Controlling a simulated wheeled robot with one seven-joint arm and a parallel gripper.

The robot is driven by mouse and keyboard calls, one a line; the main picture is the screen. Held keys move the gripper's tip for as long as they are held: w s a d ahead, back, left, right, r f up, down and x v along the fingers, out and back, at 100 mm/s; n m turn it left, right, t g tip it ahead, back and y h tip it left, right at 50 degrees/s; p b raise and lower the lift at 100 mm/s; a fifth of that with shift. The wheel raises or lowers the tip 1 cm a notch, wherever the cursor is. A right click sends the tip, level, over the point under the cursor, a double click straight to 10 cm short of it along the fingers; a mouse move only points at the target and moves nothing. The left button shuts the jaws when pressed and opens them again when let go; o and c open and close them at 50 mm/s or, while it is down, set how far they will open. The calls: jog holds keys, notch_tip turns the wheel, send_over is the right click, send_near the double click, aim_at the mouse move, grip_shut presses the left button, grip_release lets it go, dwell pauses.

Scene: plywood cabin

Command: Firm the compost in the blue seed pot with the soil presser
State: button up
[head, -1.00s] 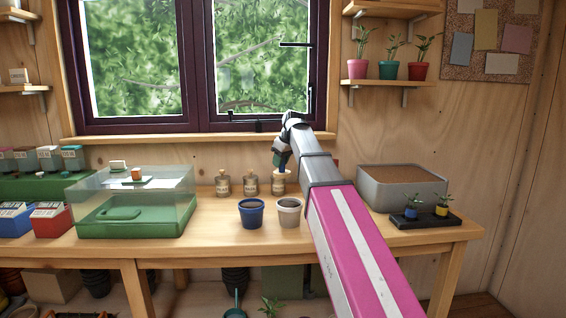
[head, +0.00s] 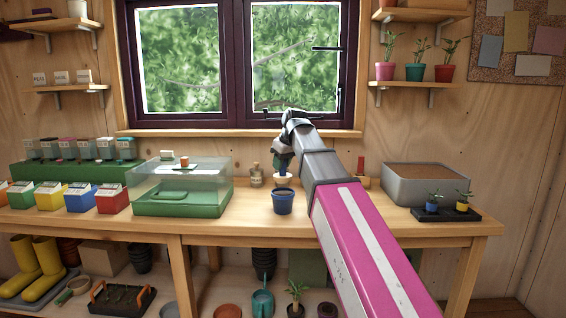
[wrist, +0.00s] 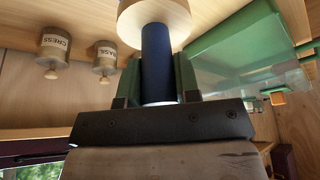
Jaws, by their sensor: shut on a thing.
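The blue seed pot (head: 283,204) stands upright on the bench, with dark compost at its rim. My gripper (head: 284,160) is shut on the soil presser's dark blue handle; the fingers also show in the wrist view (wrist: 158,88). The presser's pale wooden disc (head: 284,178) points down and appears just above the pot's rim, with a small gap in the picture. In the wrist view the handle (wrist: 157,55) runs between green fingers to the round disc (wrist: 153,22). The pot is not visible there.
A clear-lidded green propagator (head: 180,200) stands left of the pot. A labelled jar (head: 256,176) stands behind it. A grey compost tray (head: 425,187) and black plant tray (head: 446,214) are at right. My arm hides part of the bench.

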aim_at(283, 175)
jog(key=shift+f, duration=2.6)
jog(key=shift+f, duration=0.6)
jog(key=shift+r, duration=0.1)
jog(key=shift+r, duration=3.45)
